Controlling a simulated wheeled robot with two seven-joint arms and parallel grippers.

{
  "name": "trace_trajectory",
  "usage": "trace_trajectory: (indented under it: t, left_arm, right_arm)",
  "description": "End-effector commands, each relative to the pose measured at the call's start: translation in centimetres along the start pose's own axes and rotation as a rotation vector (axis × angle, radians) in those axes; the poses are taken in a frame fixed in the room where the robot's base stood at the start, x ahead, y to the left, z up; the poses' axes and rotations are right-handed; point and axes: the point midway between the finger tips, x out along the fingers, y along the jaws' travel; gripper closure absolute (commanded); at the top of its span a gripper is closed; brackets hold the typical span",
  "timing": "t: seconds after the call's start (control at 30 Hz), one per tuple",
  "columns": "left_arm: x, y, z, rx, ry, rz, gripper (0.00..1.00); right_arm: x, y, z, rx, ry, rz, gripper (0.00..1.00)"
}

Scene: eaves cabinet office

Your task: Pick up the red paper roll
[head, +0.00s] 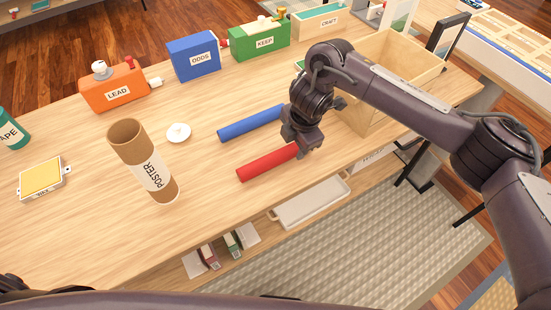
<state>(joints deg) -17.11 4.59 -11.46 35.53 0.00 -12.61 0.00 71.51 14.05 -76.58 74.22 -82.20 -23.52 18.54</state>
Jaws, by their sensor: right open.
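The red paper roll (266,163) lies on the wooden table near its front edge, tilted up to the right in the picture. My right gripper (302,150) is at the roll's right end, pointing down, and covers that end. Its jaws are open. I cannot tell whether the fingers are around the roll or just above it. My left gripper is not in view.
A blue roll (251,123) lies just behind the red one. An upright POSTER tube (146,165) and a white lid (178,133) stand to the left. LEAD (114,88), ODDS (194,57) and KEEP (260,40) boxes line the back. A wooden bin (405,55) is behind my right arm.

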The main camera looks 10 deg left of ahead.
Motion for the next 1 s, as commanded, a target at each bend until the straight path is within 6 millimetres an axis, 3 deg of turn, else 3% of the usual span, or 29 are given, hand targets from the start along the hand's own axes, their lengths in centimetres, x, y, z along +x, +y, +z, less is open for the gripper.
trace_trajectory:
  t: [0.2,0.43,0.67,1.0]
  left_arm:
    - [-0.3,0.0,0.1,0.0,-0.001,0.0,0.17]
    - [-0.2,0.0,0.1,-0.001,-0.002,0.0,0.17]
    - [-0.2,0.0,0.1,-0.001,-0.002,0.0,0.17]
    - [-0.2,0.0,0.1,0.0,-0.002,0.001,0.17]
  right_arm:
    - [2.4,0.1,0.0,-0.001,0.001,0.004,0.55]
    - [2.5,0.1,0.0,-0.001,0.001,0.005,0.55]
    - [2.5,0.1,0.0,-0.001,0.001,0.005,0.84]
    - [2.1,0.3,0.0,-0.001,0.001,0.007,0.85]
